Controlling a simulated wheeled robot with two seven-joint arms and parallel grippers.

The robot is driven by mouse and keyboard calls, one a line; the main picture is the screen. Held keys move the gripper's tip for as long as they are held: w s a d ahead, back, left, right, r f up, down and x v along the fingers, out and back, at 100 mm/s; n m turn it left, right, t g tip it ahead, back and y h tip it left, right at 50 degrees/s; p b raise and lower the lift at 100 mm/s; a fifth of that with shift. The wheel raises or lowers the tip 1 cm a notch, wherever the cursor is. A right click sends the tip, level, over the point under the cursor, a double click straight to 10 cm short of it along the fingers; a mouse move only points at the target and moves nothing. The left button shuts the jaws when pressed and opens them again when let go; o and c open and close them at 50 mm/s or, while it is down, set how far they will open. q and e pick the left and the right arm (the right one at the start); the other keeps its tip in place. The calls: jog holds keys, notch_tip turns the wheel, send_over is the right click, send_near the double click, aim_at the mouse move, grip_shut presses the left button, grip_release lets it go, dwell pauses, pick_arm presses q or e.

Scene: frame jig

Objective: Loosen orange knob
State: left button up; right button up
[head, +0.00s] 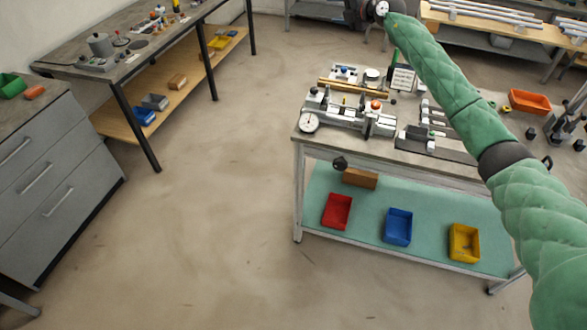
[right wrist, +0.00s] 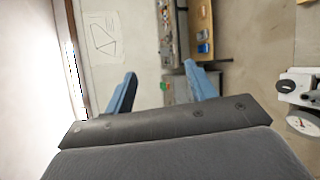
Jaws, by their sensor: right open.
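In the head view a small orange knob (head: 376,104) sits on top of the grey and white jig (head: 350,117) on the workbench. A round white dial gauge (head: 309,122) is at the jig's left end; it also shows at the right edge of the right wrist view (right wrist: 303,122). My right arm, in a green quilted sleeve, reaches up over the bench in the head view, its gripper out of frame at the top. In the right wrist view the blue fingers of my right gripper (right wrist: 160,90) are wide apart with nothing between them. My left gripper is in no view.
The workbench (head: 400,158) also bears a dark rail fixture (head: 440,146) right of the jig. Its lower shelf (head: 364,218) holds red, blue and yellow bins. An orange bin (head: 529,101) stands at the right. The floor (head: 220,180) to the left is clear.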

jog(key=d+f+m+g+h, duration=0.1)
jog(key=d+f+g+h, duration=0.25)
jog(key=f, duration=0.55)
jog(key=m+g+h, duration=0.7)
send_over(376, 103)
notch_tip(376, 103, down, 10)
jog(key=shift+r, duration=0.1)
jog(key=shift+f+m+p, duration=0.35)
jog(key=shift+f+m, duration=0.05)
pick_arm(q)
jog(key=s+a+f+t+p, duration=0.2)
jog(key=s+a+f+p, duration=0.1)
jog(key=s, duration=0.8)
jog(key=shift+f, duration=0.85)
pick_arm(e)
notch_tip(376, 103, down, 7)
jog(key=shift+f, duration=0.1)
jog(key=shift+c, duration=0.3)
